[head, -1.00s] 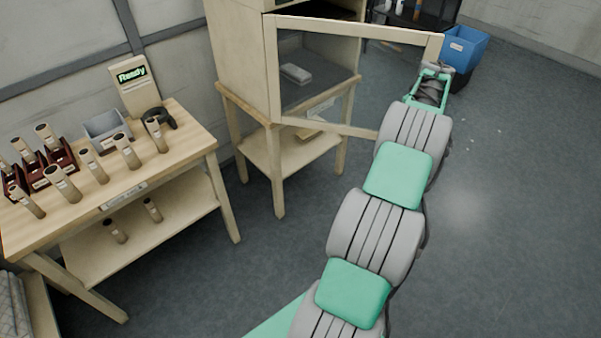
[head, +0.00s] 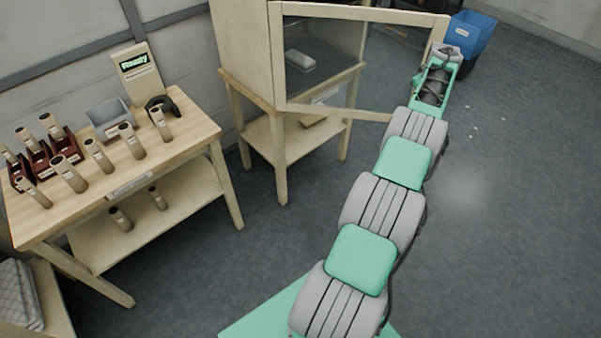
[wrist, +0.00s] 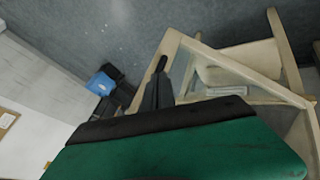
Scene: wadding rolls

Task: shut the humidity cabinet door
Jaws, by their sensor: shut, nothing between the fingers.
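The humidity cabinet (head: 240,45) is a cream cabinet on a legged stand at the upper middle of the head view. Its cream-framed, see-through door (head: 360,12) stands open, its free edge reaching out to the right. In the wrist view the dark fingers (wrist: 160,75) lie together, close to the cream door frame (wrist: 168,45).
A wooden bench (head: 180,150) at the left holds several rolls, a grey bin (head: 108,118) and a "Ready" device (head: 138,75). A blue bin (head: 473,35) stands behind my gripper. The floor (head: 520,200) to the right is clear.

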